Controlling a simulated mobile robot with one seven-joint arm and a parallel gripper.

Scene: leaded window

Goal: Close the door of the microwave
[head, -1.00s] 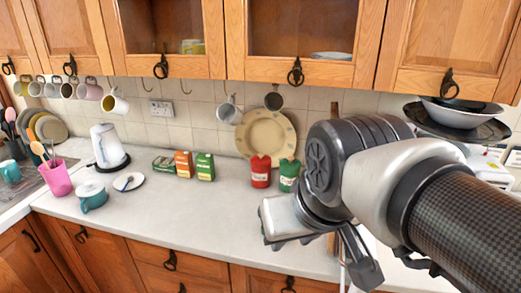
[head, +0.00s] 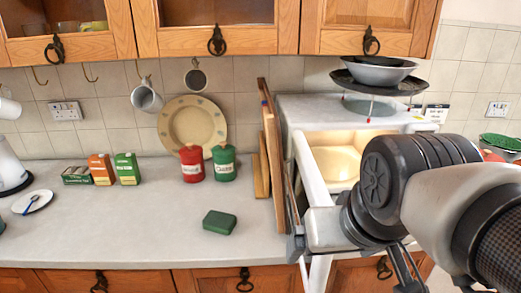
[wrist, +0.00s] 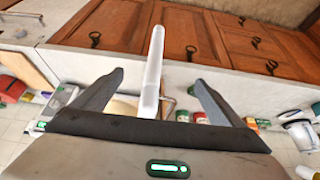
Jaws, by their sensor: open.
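The white microwave (head: 305,110) stands on the counter at the centre right in the head view. Its door stands open, and the light interior shows. The door (head: 312,172) is a white panel swung out toward me, seen nearly edge-on; my gripper hides part of it. My gripper (head: 345,265) is at the door's near end, with its jaws open. In the wrist view, the door's white edge (wrist: 153,70) lies between the two spread fingers of my gripper (wrist: 159,78), with gaps on both sides.
A dark tray (head: 350,80) with bowls sits on top of the microwave. Wooden boards (head: 272,160) stand upright just left of the door. A green sponge (head: 219,222) and red and green canisters (head: 192,164) are left on the counter. The front left counter is mostly clear.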

